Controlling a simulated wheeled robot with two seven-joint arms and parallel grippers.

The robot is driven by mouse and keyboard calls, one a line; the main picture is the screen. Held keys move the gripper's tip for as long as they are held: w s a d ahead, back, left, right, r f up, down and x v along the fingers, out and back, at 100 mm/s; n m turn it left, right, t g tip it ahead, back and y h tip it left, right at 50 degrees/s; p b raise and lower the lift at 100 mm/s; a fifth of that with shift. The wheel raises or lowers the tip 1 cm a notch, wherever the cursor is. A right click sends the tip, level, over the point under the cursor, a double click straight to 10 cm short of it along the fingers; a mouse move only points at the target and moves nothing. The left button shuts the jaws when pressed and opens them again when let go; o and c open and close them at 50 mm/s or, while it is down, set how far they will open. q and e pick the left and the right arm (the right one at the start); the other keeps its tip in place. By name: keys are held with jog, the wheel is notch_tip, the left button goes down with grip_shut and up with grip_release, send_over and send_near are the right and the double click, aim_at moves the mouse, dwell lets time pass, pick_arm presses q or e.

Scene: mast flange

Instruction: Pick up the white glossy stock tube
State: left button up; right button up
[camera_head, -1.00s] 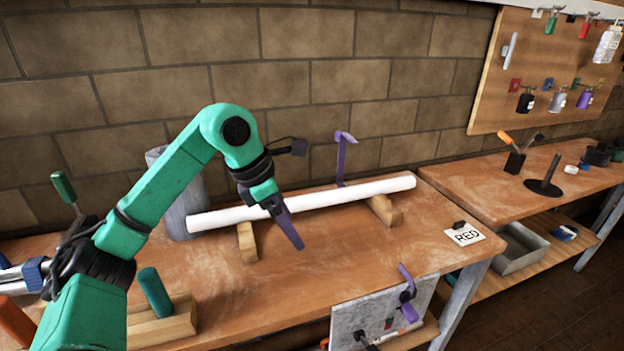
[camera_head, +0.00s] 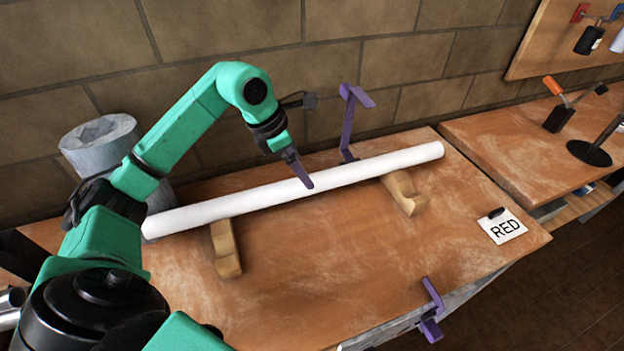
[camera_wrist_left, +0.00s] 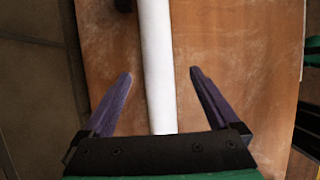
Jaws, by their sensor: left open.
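The white glossy stock tube (camera_head: 335,176) lies across two wooden cradles on the workbench in the head view. My left gripper (camera_head: 301,172) is over the middle of the tube, with its purple fingers pointing down. In the left wrist view the open gripper (camera_wrist_left: 160,75) has one finger on each side of the tube (camera_wrist_left: 156,55), with a gap on both sides. I cannot tell how far the fingertips are above or beside the tube. My right gripper is not in view.
The left wooden cradle (camera_head: 226,248) and right wooden cradle (camera_head: 404,192) hold the tube off the workbench (camera_head: 330,260). A purple clamp (camera_head: 348,120) stands behind the tube. A grey cylinder (camera_head: 100,150) is at the left.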

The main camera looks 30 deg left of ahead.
pick_arm(q)
jog(key=p+x, duration=0.2)
jog(key=x, duration=0.3)
jog(key=shift+w+f, duration=0.2)
jog(key=shift+f, duration=0.35)
jog(key=shift+w+f, duration=0.15)
jog(key=c, duration=1)
grip_shut()
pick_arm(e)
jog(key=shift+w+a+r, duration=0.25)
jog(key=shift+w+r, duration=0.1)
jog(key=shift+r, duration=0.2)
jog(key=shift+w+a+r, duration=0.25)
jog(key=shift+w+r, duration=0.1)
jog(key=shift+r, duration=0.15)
